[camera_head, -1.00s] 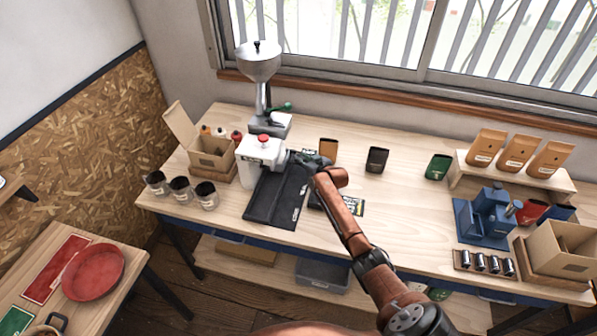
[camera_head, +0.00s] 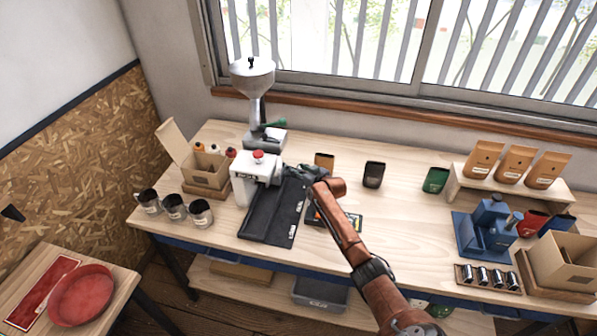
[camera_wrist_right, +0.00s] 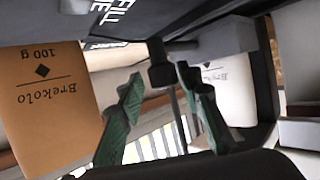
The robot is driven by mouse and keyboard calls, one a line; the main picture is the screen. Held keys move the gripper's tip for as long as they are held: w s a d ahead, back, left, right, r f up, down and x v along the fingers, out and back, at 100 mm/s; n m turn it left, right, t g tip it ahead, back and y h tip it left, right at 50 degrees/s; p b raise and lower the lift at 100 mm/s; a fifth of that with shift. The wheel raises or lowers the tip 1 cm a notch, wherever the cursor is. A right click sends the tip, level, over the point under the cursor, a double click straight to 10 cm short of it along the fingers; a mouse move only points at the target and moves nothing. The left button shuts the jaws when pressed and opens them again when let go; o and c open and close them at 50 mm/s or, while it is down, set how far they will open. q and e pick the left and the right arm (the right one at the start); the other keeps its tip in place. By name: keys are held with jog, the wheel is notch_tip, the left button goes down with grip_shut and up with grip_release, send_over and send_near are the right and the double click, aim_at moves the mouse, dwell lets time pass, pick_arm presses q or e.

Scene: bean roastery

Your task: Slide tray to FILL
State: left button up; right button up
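A long dark tray-like strip (camera_head: 268,222) with white markings lies on the bench in front of the white machine with a red knob (camera_head: 257,165). My right gripper (camera_head: 300,172) is at the machine's right side, just beyond the strip's far right corner. In the right wrist view, the right gripper's green fingers (camera_wrist_right: 160,85) stand apart near a black knob (camera_wrist_right: 162,72) on a dark part lettered "FILL" (camera_wrist_right: 107,12). I cannot tell whether they touch the knob. My left gripper is not in view.
A hopper grinder (camera_head: 252,85) stands behind the machine. Several labelled mugs (camera_head: 175,208) and an open cardboard box (camera_head: 206,168) stand left. An orange pouch (camera_head: 324,161) stands close to the gripper, with a black canister (camera_head: 373,174) further right.

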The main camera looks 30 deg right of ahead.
jog(key=shift+o, duration=0.2)
jog(key=shift+s+a, duration=0.1)
jog(key=shift+s+r, duration=0.1)
jog(key=shift+s, duration=0.4)
jog(key=v, duration=1.1)
jog(key=shift+r, duration=0.2)
